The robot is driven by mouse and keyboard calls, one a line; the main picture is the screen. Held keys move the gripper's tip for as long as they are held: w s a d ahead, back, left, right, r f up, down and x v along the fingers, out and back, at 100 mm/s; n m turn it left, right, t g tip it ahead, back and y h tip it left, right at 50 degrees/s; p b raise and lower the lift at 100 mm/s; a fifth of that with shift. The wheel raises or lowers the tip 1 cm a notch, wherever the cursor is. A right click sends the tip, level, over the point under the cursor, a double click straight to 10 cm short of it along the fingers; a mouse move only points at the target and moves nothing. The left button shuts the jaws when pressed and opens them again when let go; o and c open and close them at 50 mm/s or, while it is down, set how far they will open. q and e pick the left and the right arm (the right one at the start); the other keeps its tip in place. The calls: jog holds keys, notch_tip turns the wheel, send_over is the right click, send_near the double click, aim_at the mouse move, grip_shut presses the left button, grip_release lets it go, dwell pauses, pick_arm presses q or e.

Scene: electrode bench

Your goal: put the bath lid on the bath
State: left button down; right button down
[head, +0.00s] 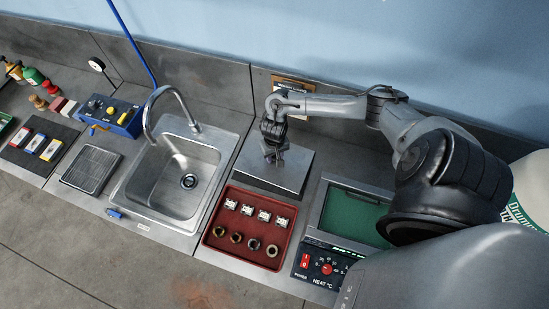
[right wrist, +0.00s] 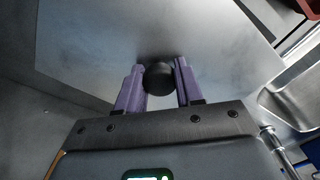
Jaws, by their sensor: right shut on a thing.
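The bath lid (head: 290,174) is a flat grey metal plate behind the red tray in the head view. It fills much of the right wrist view (right wrist: 90,50), with a round black knob (right wrist: 159,77) on it. My right gripper (head: 273,152) is shut on the knob, with a purple finger on each side of it in the right wrist view (right wrist: 158,85). I cannot tell whether the lid rests on the bench or is raised. The bath (head: 351,212) is open, with green inside, to the right of the lid; my right arm hides part of it. My left gripper is not in view.
The red tray (head: 217,241) with several small parts lies in front of the lid. The sink (head: 171,188) with its tall tap is to the left. A heat control panel (head: 322,267) is at the bath's front. A white drum (head: 533,188) stands far right.

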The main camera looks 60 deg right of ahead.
notch_tip(320, 180, up, 6)
jog(key=shift+w+f+p, duration=0.1)
jog(key=shift+p, duration=0.45)
jog(key=shift+r+p, duration=0.4)
jog(key=shift+r, duration=0.05)
jog(key=shift+r+p, duration=0.85)
jog(key=shift+p, duration=0.55)
jog(key=shift+r+p, duration=0.45)
jog(key=shift+p, duration=0.3)
